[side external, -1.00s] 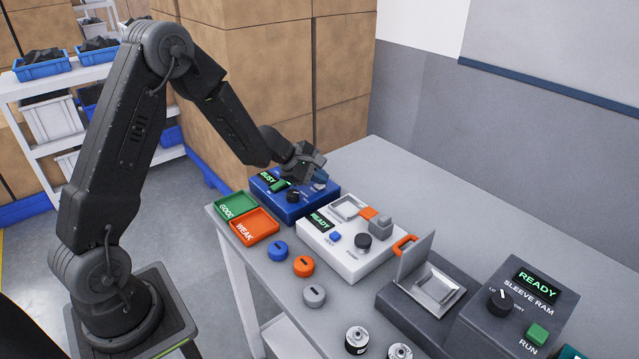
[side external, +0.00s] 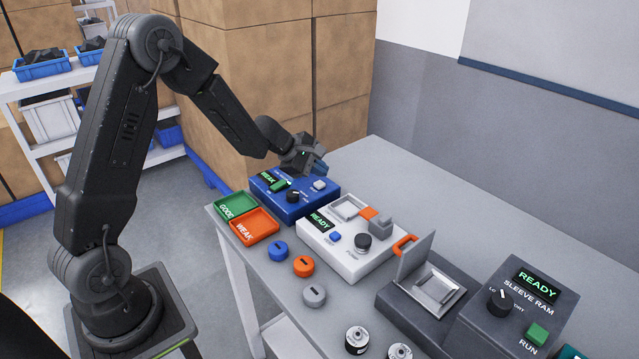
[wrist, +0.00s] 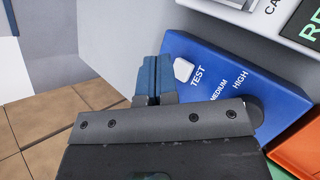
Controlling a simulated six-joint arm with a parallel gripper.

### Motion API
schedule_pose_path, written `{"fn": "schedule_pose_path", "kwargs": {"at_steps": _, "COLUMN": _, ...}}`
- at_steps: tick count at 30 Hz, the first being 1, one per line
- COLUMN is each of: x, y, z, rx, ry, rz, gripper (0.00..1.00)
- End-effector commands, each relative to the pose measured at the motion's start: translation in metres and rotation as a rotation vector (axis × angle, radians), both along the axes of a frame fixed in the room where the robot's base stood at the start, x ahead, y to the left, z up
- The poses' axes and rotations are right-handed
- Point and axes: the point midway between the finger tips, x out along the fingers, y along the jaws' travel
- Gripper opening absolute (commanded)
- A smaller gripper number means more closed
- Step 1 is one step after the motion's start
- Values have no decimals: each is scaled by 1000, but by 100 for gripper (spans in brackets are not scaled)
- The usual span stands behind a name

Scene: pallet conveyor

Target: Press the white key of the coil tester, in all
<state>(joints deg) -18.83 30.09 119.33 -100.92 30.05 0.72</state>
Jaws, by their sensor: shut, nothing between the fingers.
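The coil tester (side external: 292,208) is a blue box at the back left of the bench. Its small display (side external: 267,179) shows green letters that seem to read WEAK. Its white key (side external: 319,184) is at the right of its top, and in the wrist view the white key (wrist: 183,69) sits beside the word TEST. A dark knob (side external: 292,196) and a green part (side external: 280,185) are also on the box. My gripper (side external: 319,168) is shut and empty, above the white key and apart from it. Its blue fingertips (wrist: 156,72) appear just left of the key in the wrist view.
A green GOOD tray (side external: 232,198) and an orange WEAK tray (side external: 262,221) lie in front of the tester. A white READY device (side external: 350,268) stands to its right, the sleeve ram (side external: 510,305) farther right. Loose round caps lie near the front edge. The bench behind is clear.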

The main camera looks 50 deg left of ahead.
Motion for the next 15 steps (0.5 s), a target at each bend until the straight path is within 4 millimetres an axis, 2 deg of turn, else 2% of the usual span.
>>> {"fn": "schedule_pose_path", "kwargs": {"at_steps": 9, "x": 0, "y": 1, "z": 32, "rx": 2, "ry": -4, "rz": 1, "gripper": 0}}
{"fn": "schedule_pose_path", "kwargs": {"at_steps": 15, "x": 0, "y": 1, "z": 44, "rx": 2, "ry": -2, "rz": 1, "gripper": 0}}
